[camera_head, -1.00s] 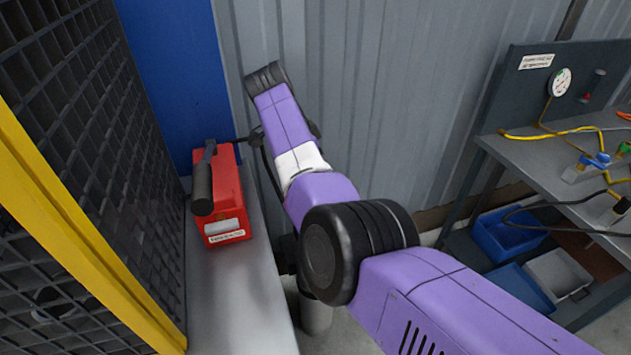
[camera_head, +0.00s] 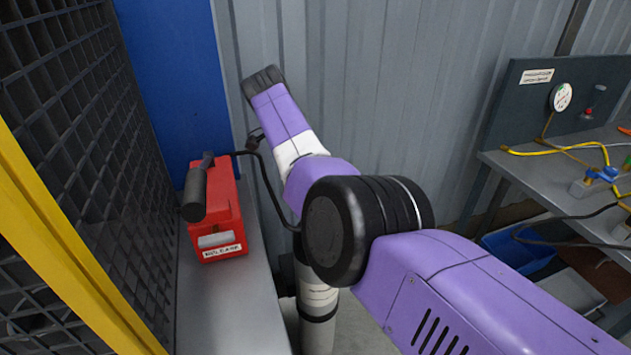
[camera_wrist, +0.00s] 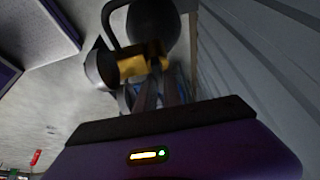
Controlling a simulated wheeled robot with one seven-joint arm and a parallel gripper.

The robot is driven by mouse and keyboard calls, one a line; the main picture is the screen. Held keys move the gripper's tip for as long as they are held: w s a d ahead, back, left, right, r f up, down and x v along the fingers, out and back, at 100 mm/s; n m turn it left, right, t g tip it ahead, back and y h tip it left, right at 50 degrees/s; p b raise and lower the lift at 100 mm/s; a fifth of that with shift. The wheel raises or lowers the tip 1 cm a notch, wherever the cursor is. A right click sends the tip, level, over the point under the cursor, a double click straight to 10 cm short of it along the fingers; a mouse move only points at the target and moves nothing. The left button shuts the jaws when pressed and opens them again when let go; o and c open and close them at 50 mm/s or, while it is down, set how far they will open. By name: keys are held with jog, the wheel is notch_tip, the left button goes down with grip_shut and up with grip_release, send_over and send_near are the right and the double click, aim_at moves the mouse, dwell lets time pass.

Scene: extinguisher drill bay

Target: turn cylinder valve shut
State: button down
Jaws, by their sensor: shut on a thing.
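A pale grey cylinder (camera_head: 318,300) with a label and dark band stands upright on the floor beneath my arm. Its top is hidden there. In the wrist view the cylinder valve has a yellow, brass-like body (camera_wrist: 138,66), with a dark rounded part above it and a grey round part at its left. My gripper (camera_wrist: 158,88) reaches up to this valve and is shut on it. The contact itself is dark and partly hidden. Something blue shows beside the fingers. In the head view my gripper is hidden behind my arm.
A red box (camera_head: 217,222) with a black handle sits on a grey ledge (camera_head: 228,310) at left, beside a yellow-framed mesh fence (camera_head: 60,240). A corrugated wall (camera_head: 400,90) stands behind. A workbench (camera_head: 545,172) with gauge and hoses is at right, with bins below.

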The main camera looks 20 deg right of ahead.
jog(key=c, duration=1.5)
grip_release()
jog(key=v, duration=0.7)
jog(key=shift+a+r, duration=0.15)
jog(key=shift+r, duration=0.2)
